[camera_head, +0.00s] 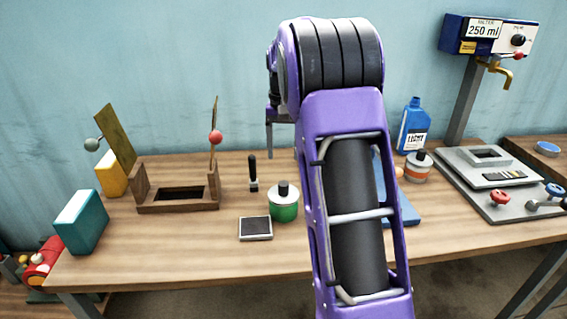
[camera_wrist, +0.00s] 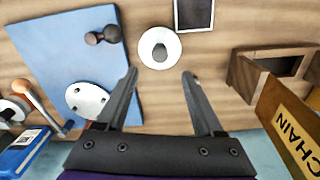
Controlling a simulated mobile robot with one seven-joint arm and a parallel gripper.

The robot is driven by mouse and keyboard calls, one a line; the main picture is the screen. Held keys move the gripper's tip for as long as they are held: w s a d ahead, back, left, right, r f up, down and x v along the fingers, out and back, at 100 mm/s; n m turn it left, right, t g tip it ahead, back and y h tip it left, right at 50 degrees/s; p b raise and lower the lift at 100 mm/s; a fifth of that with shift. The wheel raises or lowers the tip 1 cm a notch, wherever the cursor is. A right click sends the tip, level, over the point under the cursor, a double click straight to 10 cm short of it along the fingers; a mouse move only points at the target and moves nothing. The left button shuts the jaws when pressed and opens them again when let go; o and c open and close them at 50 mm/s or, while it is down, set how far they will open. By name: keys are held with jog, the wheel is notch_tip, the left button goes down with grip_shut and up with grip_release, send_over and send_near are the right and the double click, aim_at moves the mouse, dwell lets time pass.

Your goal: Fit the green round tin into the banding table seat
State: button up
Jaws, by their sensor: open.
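The green round tin (camera_head: 284,212) stands upright on the table, left of my arm, with a pale lid and black knob. In the wrist view its pale lid and dark knob (camera_wrist: 160,48) show from above, just beyond and between my fingertips. My gripper (camera_wrist: 160,73) is open and empty; in the head view it (camera_head: 282,142) hangs above and behind the tin, partly hidden by my arm. A blue board (camera_wrist: 60,45) carries a pale round disc with holes (camera_wrist: 87,100), possibly the banding table seat, and a dark knobbed part. My arm hides most of this board (camera_head: 408,208) in the head view.
A dark framed pad (camera_head: 256,229) lies beside the tin. A brush (camera_head: 253,175) stands behind it. A wooden frame (camera_head: 178,207) and teal box (camera_head: 82,222) are left. An orange-banded tin (camera_head: 418,172), blue bottle (camera_head: 413,128) and filler station (camera_head: 490,165) are right.

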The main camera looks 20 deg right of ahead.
jog(key=shift+o, duration=0.4)
jog(key=shift+a+r, duration=0.1)
jog(key=shift+r, duration=0.35)
jog(key=t+b, duration=0.1)
jog(key=b, duration=0.1)
send_near(284, 183)
jog(key=shift+h, duration=0.3)
jog(key=f+b, duration=0.1)
jog(key=f, duration=0.1)
jog(key=a+f, duration=0.1)
jog(key=f, duration=0.2)
jog(key=shift+w+a+f+b, duration=0.1)
jog(key=shift+w+b, duration=0.1)
jog(key=shift+b, duration=0.2)
jog(key=shift+w+d+f+b, duration=0.1)
jog(key=shift+d+f+b, duration=0.05)
jog(key=shift+f, duration=0.75)
jog(key=shift+w+d+f+b, duration=0.1)
jog(key=shift+d+f, duration=0.1)
jog(key=shift+f, duration=0.7)
jog(key=shift+w+d+f+b, duration=0.1)
jog(key=shift+d+f+b, duration=0.05)
jog(key=shift+f, duration=0.75)
jog(key=shift+r, duration=0.1)
grip_shut()
